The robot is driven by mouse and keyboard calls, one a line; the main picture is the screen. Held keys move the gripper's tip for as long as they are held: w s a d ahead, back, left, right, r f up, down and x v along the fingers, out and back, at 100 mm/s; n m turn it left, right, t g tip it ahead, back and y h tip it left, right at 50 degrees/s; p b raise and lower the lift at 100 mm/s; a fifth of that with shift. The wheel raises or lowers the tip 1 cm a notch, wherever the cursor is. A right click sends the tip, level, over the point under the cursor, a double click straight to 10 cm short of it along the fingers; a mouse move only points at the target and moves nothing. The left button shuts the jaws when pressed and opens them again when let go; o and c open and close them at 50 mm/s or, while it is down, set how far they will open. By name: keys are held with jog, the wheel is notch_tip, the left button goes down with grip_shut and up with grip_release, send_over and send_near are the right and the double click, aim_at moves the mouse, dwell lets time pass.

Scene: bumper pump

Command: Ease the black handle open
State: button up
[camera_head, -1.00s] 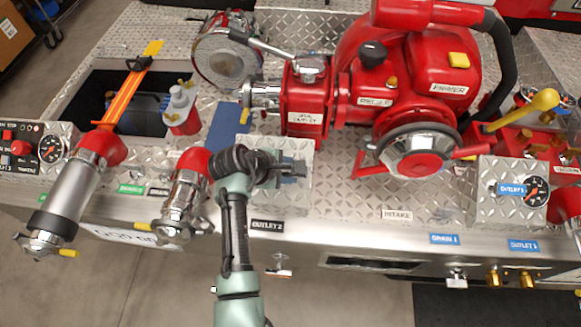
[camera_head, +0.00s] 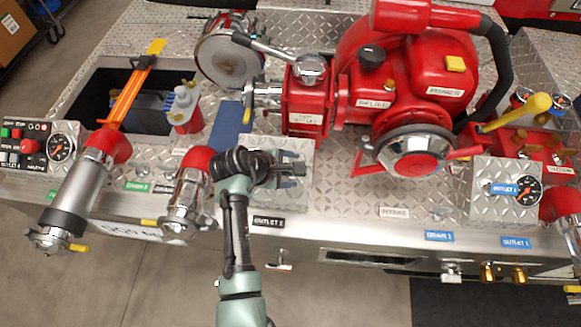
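A chrome lever with a black handle (camera_head: 241,39) sits at upper centre, above the red valve body (camera_head: 306,108). The lever runs from its silver pivot up and left to the black end, near a round chrome cap. My gripper (camera_head: 300,170) is below the valve, over a diamond-plate panel. Its fingers point right, look spread apart and hold nothing that I can see. The gripper is well apart from the black handle and does not touch it.
A red pump (camera_head: 420,80) with a black knob (camera_head: 372,54) stands to the right. Red and chrome outlet pipes (camera_head: 187,200) stand left of my gripper. An open recess (camera_head: 95,92) with an orange strap (camera_head: 128,95) is at upper left. Bare plate lies right of my gripper.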

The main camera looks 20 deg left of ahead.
jog(key=v, duration=1.3)
jog(key=shift+w+d, duration=0.1)
jog(key=shift+d, duration=0.05)
dwell(2.9)
